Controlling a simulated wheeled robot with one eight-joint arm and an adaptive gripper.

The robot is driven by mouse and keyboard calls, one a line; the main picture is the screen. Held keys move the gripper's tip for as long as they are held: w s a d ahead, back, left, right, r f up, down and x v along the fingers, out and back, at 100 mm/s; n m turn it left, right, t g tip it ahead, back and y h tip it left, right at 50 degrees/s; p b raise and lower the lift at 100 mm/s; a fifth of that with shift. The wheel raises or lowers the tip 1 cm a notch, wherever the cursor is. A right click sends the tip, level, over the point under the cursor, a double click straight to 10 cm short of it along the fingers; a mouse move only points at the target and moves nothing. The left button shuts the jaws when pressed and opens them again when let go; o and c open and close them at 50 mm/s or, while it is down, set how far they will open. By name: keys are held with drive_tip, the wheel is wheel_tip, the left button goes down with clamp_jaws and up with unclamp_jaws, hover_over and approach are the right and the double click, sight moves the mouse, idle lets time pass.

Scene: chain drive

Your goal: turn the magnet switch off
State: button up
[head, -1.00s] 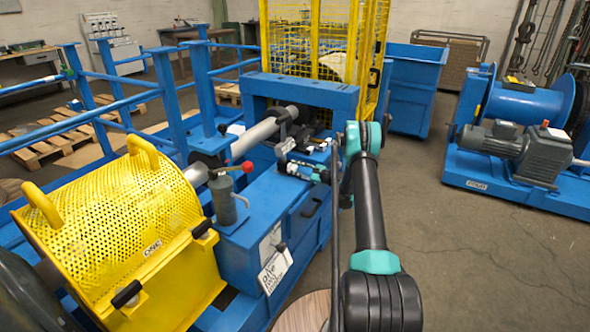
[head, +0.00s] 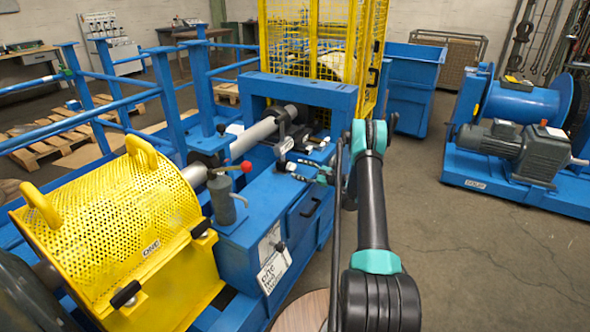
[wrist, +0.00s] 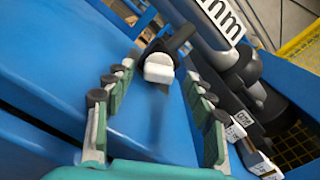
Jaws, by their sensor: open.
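In the wrist view a small dark part with a white rounded end (wrist: 159,67) stands over the blue machine top. It may be the magnet switch, but no marking on it is readable. My gripper (wrist: 158,80) is open, with its grey and green padded fingers to either side. The white end lies between the fingertips in the picture, and no contact is visible. In the head view my gripper (head: 308,168) is small, just over the blue machine top, beside a grey fitting (head: 284,146). Its fingers are hard to make out there.
A grey shaft (head: 262,130) runs beside the fitting into the blue frame (head: 310,92). A red-knobbed lever (head: 246,167) and a yellow perforated guard (head: 115,225) stand to the left. The floor (head: 475,245) to the right is clear.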

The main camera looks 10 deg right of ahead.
drive_tip(key=v, duration=0.8)
drive_tip(key=shift+d, duration=0.25)
drive_tip(key=shift+s, duration=0.15)
